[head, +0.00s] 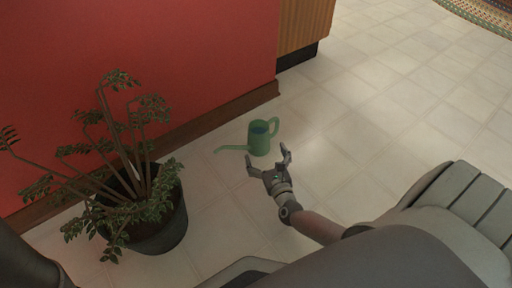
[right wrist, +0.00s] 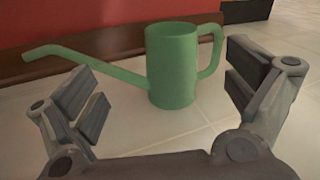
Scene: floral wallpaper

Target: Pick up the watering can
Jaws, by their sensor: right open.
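The green watering can (head: 259,141) stands upright on the tiled floor near the red wall in the head view. Its spout points left and its handle is on the right. My right gripper (head: 268,160) is open and empty, just in front of the can. In the right wrist view the can (right wrist: 172,75) stands beyond and between the two open fingers (right wrist: 165,95), with a gap to it. Its handle shows behind the right finger's upper side. My left gripper does not show; only a dark part of mine is at the lower left corner of the head view.
A potted plant (head: 160,232) in a dark pot stands left of the can, its leaves spreading wide. The red wall (head: 200,50) with a brown baseboard (head: 218,118) runs behind. A wooden cabinet (head: 302,25) is at the top. Tiled floor (head: 390,110) to the right is clear.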

